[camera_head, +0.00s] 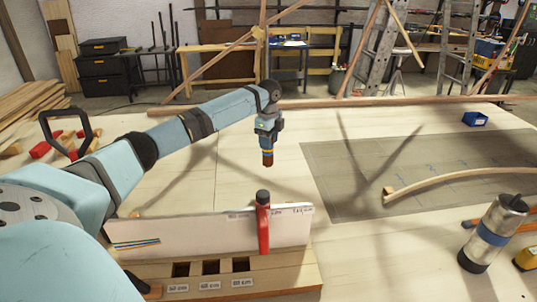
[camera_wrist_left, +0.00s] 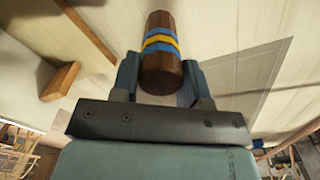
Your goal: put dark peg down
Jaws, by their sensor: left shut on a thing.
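The dark peg (camera_head: 268,158) is brown wood with blue and yellow bands. My left gripper (camera_head: 268,143) is shut on it and points down, holding the peg upright above the pale table. In the left wrist view the peg (camera_wrist_left: 161,66) sits between the two fingers, its round end towards the camera. A wooden rack (camera_head: 285,275) with several dark square holes and labels stands at the front, below and left of the peg. The holes I can see look empty. My right gripper is not in view.
A white board (camera_head: 180,240) with a red clamp (camera_head: 263,225) stands behind the rack. A bent lath (camera_head: 450,177) lies over a grey mat (camera_head: 345,180) at right, near a metal canister (camera_head: 495,225). A blue bin (camera_head: 475,118) stands farther back. The table under the peg is clear.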

